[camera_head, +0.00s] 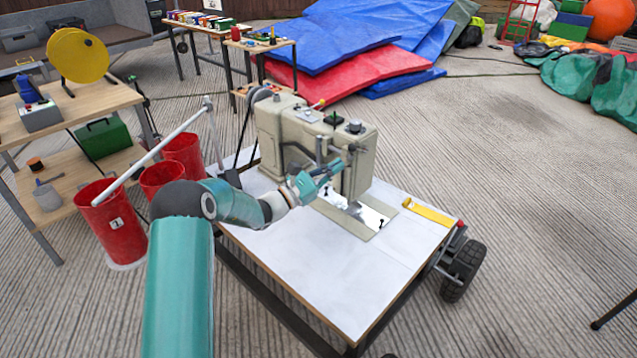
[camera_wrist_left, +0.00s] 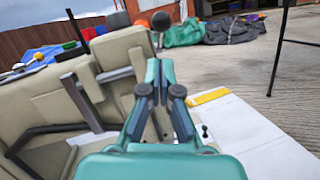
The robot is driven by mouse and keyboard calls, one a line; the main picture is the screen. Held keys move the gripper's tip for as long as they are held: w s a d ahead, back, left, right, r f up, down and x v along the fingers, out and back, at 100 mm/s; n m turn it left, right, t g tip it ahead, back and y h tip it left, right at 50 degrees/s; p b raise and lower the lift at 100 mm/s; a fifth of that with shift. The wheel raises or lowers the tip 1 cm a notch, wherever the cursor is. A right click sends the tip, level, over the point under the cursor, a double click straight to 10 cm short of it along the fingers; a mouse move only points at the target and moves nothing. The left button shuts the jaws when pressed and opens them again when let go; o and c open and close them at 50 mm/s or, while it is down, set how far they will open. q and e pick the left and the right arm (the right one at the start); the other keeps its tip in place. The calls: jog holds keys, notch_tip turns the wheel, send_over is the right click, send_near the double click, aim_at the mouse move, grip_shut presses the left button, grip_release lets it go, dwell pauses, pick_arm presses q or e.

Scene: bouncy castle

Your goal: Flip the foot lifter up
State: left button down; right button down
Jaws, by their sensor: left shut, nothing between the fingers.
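The beige sewing machine (camera_head: 293,130) stands on a white-topped cart. My left gripper (camera_head: 338,166) is at the near side of the machine's head end, fingers shut and empty. In the left wrist view, my left gripper (camera_wrist_left: 160,64) has its fingers close together in front of the beige machine body (camera_wrist_left: 50,105). A dark ball knob (camera_wrist_left: 161,21) on a thin stem shows just beyond the fingertips; I cannot tell whether it touches them or whether it is the foot lifter. The needle area is partly hidden by my gripper. My right gripper is not in view.
The white cart top (camera_head: 300,262) is largely bare at the front. A yellow strip (camera_head: 428,212) lies near its right edge. Red buckets (camera_head: 112,228) stand left of the cart, beside a wooden table (camera_head: 85,108). Blue and red mats (camera_head: 350,50) lie behind.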

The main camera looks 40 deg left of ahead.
aim_at(359, 149)
pick_arm(q)
jog(key=shift+w+d+r, duration=0.25)
jog(key=shift+r, duration=0.35)
jog(key=shift+w+d+r, duration=0.2)
jog(key=shift+w+r, duration=0.05)
jog(key=shift+r, duration=0.35)
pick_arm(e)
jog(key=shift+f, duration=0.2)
